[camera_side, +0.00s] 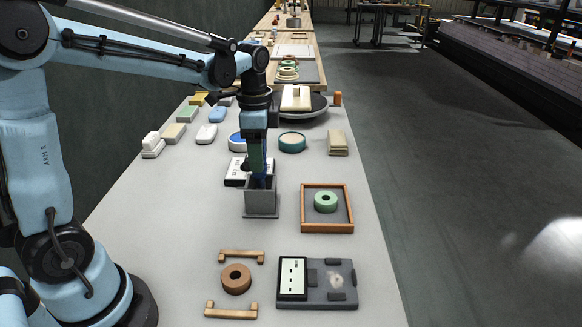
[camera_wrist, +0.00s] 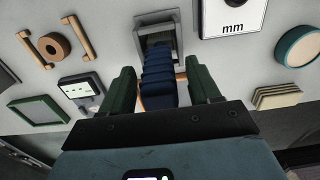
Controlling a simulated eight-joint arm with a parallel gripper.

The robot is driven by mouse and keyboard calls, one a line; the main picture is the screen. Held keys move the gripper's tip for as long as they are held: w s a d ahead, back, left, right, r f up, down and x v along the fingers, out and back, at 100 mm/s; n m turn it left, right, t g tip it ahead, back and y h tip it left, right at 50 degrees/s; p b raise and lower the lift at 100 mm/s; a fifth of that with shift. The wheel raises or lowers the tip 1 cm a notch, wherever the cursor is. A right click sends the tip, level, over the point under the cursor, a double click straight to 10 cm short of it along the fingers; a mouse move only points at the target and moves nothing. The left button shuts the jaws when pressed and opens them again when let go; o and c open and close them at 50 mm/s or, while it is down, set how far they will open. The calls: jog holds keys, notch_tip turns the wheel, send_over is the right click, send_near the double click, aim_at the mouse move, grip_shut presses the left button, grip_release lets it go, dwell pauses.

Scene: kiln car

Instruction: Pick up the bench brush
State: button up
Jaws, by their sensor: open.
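A dark blue ribbed piece, which I take to be the handle of the bench brush (camera_wrist: 160,82), stands in a grey square holder (camera_side: 262,204). The holder also shows in the wrist view (camera_wrist: 144,39). My gripper (camera_wrist: 159,76) is open, with one green finger on each side of the blue piece. I cannot tell whether either finger touches it. In the side view my gripper (camera_side: 257,166) points down just above the holder, and only a little of the blue shows there. The brush's lower part is hidden inside the holder.
A white "mm" display (camera_side: 235,171) lies just behind the holder. A wooden-framed tray (camera_side: 304,207) with a green ring (camera_side: 326,202) is to its right. Two wooden handles and a brown ring (camera_side: 236,279) lie in front, beside a grey plate (camera_side: 330,284). The bench front-left of the holder is clear.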

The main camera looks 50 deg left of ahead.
jog(key=shift+c, duration=0.4)
jog(key=c, duration=1)
jog(key=shift+o, duration=0.2)
jog(key=shift+r, duration=0.15)
notch_tip(320, 180, up, 9)
jog(key=shift+r, duration=0.1)
jog(key=shift+d+r, duration=0.1)
jog(key=shift+d, duration=0.05)
jog(key=s+d, duration=0.2)
jog(key=d, duration=1.1)
jog(key=s+d+f, duration=0.1)
jog(key=s+d, duration=0.1)
jog(key=d, duration=1.1)
jog(key=shift+s+f, duration=0.15)
jog(key=shift+s, duration=0.05)
jog(key=shift+a, duration=0.1)
